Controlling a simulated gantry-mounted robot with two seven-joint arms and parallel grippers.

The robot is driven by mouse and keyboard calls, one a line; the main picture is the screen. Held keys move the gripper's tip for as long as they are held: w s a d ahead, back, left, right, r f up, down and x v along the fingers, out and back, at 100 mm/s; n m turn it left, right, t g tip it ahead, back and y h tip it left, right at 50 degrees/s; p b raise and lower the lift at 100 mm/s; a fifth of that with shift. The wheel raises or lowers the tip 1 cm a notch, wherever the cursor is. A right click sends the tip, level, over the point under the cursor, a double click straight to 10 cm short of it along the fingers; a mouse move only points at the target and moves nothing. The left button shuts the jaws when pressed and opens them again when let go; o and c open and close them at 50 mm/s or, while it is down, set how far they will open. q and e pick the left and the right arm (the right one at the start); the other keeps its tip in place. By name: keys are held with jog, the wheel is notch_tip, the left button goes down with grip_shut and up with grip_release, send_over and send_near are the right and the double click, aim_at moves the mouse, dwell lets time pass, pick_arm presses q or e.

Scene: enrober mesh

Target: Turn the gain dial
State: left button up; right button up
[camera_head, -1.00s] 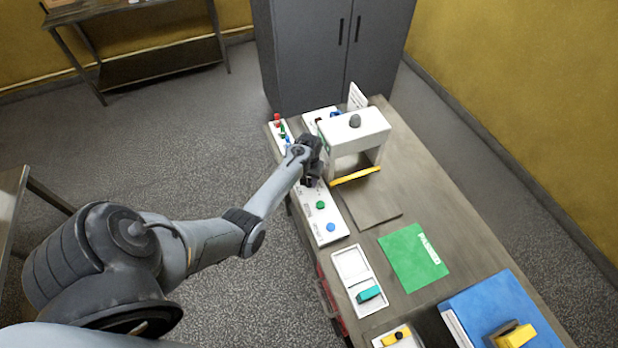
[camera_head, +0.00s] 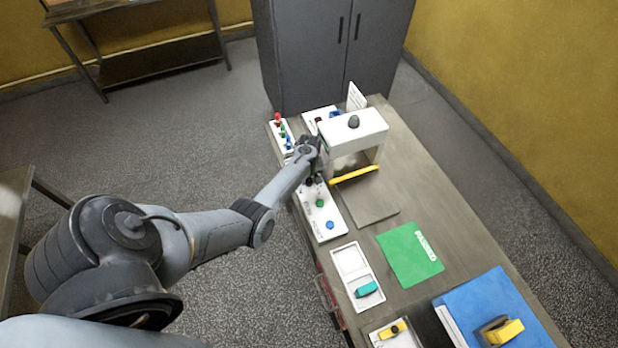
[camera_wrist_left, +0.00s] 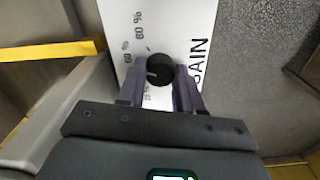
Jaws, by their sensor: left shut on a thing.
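The gain dial (camera_wrist_left: 159,68) is a round black knob on a white panel (camera_wrist_left: 118,20) printed with percent marks and the letters "AIN". In the left wrist view my left gripper (camera_wrist_left: 160,76) has one finger on each side of the dial, shut on it. In the head view the left gripper (camera_head: 312,172) is at the far end of the white panel (camera_head: 328,230), beside the white machine, and hides most of the dial. The pointer mark's exact setting is too small to read surely. My right gripper is in no view.
The white machine (camera_head: 352,130) with a yellow bar (camera_head: 354,174) stands close to the gripper. A green button (camera_head: 320,203) and a blue button (camera_head: 330,225) are on the same panel.

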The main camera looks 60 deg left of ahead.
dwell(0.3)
pick_arm(q)
jog(key=o, duration=1)
jog(key=shift+o, duration=0.2)
notch_tip(320, 180, up, 11)
jog(key=shift+p, duration=0.45)
jog(key=shift+f, duration=0.1)
